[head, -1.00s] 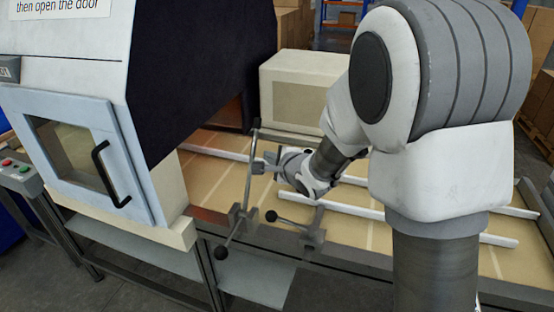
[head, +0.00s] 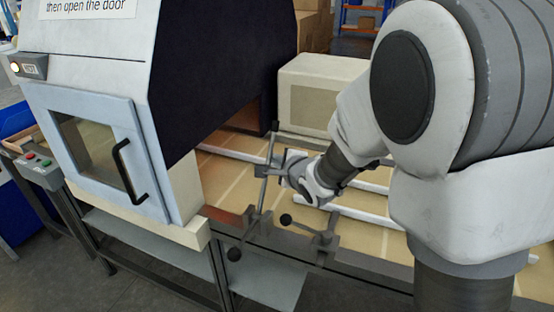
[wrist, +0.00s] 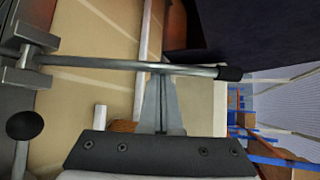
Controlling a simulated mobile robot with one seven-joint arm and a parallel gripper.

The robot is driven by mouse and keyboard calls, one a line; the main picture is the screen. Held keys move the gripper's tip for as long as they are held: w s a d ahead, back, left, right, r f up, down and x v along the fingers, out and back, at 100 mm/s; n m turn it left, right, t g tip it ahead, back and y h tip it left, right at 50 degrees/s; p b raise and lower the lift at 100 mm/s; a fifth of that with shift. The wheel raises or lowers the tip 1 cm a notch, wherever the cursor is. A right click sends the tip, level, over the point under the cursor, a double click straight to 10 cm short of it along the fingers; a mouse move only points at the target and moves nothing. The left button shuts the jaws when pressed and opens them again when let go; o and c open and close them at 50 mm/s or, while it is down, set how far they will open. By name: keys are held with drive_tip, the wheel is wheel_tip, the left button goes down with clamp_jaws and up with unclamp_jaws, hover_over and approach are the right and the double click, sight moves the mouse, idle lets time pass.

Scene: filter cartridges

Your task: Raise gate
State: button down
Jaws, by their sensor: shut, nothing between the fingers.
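A thin metal rod (head: 268,172) with a dark tip stands nearly upright on a bracket at the conveyor's near edge. A lower arm with a black ball (head: 235,254) hangs from the same bracket. In the wrist view the rod (wrist: 120,65) runs across the picture, from the bracket at left to its black cap at right. I cannot tell for sure which part is the gate. My gripper (head: 264,165) is at the rod's upper half, with its fingers (wrist: 163,78) shut and empty. The fingertips meet the rod's line; contact is unclear.
A second lever with a black ball (head: 286,219) sits just right of the bracket. The machine with a closed door (head: 105,150) stands at left. A beige box (head: 320,95) stands behind the conveyor (head: 225,168). White rails run along the conveyor.

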drive_tip(key=b, duration=0.1)
drive_tip(key=s+b, duration=0.1)
drive_tip(key=s+a+b, duration=0.1)
drive_tip(key=shift+s+r+t+b, duration=0.25)
drive_tip(key=shift+r+t+b, duration=0.1)
drive_tip(key=shift+t, duration=0.05)
drive_tip(key=shift+s+a+r+n, duration=0.2)
drive_tip(key=shift+s+r+n, duration=0.15)
drive_tip(key=shift+s, duration=0.2)
drive_tip(key=shift+w, duration=0.1)
